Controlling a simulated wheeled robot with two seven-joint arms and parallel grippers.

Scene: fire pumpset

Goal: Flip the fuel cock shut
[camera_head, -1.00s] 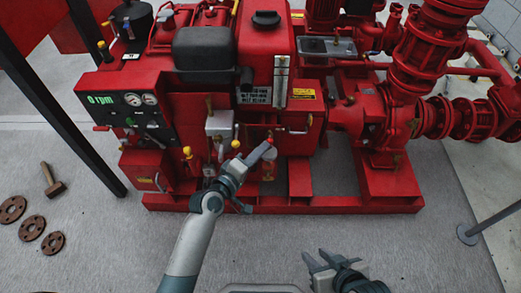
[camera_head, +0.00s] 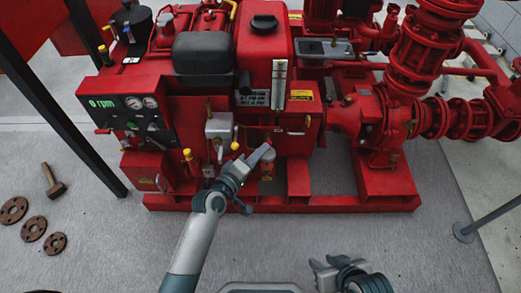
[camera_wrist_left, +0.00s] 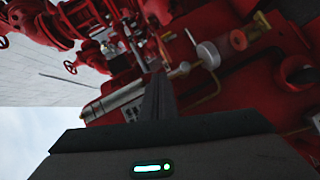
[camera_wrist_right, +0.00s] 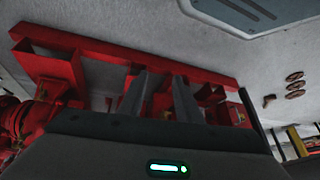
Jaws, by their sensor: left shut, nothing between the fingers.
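The fuel cock is too small to pick out for certain. The area under the red fuel tank (camera_head: 266,60) has thin brass piping (camera_head: 262,127) and small fittings, partly hidden by my left gripper. My left gripper (camera_head: 264,154) is shut and empty, its tips in front of this piping; I cannot tell whether they touch anything.
A control panel (camera_head: 127,112) reading 0 rpm and yellow-knobbed levers (camera_head: 235,146) are left of my left gripper. The red base frame (camera_head: 330,203) runs below. A mallet (camera_head: 53,181) and rusty discs (camera_head: 32,229) lie on the floor at left. A post (camera_head: 490,219) stands at right.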

